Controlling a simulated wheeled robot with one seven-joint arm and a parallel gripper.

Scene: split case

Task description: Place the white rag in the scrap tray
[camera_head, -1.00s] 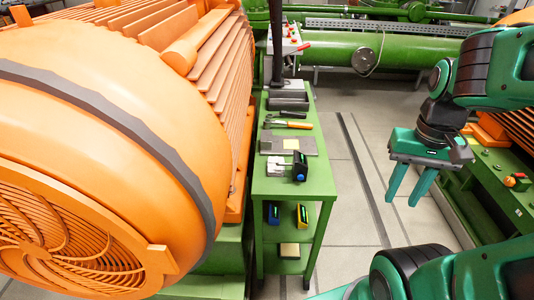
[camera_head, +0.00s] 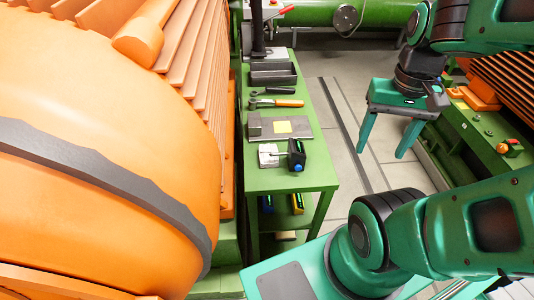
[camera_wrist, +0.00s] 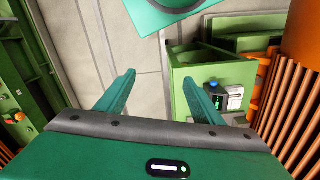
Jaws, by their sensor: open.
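A small white thing (camera_head: 268,156) lies on the near part of the green bench, against the left side of a black device with a blue knob (camera_head: 297,157). It looks like the white rag, but it is too small to be sure. A dark open tray (camera_head: 274,75) near the bench's far end looks like the scrap tray; it appears empty. My gripper (camera_head: 380,154) hangs over the floor to the right of the bench, fingers down, spread and empty. In the wrist view the fingers (camera_wrist: 161,73) are apart with nothing between them.
A large orange machine (camera_head: 110,130) stands close on the left. Another green bench (camera_head: 484,135) stands at the right. Clear floor lies between the benches.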

